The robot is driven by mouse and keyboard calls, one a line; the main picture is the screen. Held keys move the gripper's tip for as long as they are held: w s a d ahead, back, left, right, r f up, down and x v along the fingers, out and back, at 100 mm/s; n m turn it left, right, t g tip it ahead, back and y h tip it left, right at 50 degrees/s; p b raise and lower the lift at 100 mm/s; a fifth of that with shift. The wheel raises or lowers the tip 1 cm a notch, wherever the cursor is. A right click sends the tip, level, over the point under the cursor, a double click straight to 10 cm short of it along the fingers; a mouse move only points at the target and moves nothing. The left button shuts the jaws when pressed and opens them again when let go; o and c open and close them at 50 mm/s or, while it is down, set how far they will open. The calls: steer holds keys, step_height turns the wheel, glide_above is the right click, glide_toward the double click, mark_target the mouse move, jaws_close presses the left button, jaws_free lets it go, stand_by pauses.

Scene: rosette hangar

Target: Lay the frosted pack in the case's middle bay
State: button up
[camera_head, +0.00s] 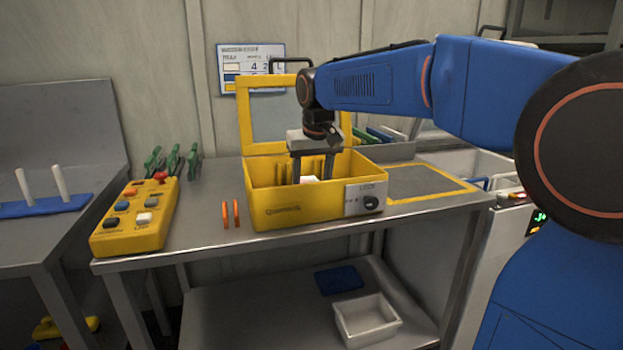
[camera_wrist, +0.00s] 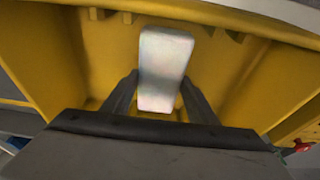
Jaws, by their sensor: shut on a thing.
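The yellow case (camera_head: 300,211) stands open on the workbench, its framed lid (camera_head: 244,115) raised at the back. My gripper (camera_head: 313,177) points down into the case, its fingers below the rim. It is shut on the pale frosted pack (camera_head: 308,180), which is mostly hidden by the front wall in the head view. In the wrist view the whitish pack (camera_wrist: 165,65) lies between the two dark fingers, with yellow case walls around it. Small ribs show along the case wall. I cannot tell whether the pack touches the floor or exactly which bay it is over.
A yellow control box (camera_head: 135,218) with buttons stands at the left. Two orange sticks (camera_head: 231,213) stand just left of the case. Green clamps (camera_head: 173,160) are behind. A yellow-outlined grey area (camera_head: 425,182) right of the case is clear. A white bin (camera_head: 366,318) sits on the lower shelf.

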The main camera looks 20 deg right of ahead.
steer(key=o, duration=1.4)
steer(key=v, duration=1.7)
steer(key=shift+r, duration=0.25)
steer(key=shift+t, duration=0.8)
steer(key=s+d+f, duration=0.2)
steer(key=s+f, duration=0.7)
steer(key=f, duration=0.2)
steer(key=s+d+f, duration=0.2)
steer(key=s+f, duration=0.7)
steer(key=f, duration=0.2)
steer(key=s+d+f, duration=0.3)
steer(key=s+f, duration=0.7)
steer(key=f, duration=0.1)
steer(key=shift+s, duration=0.1)
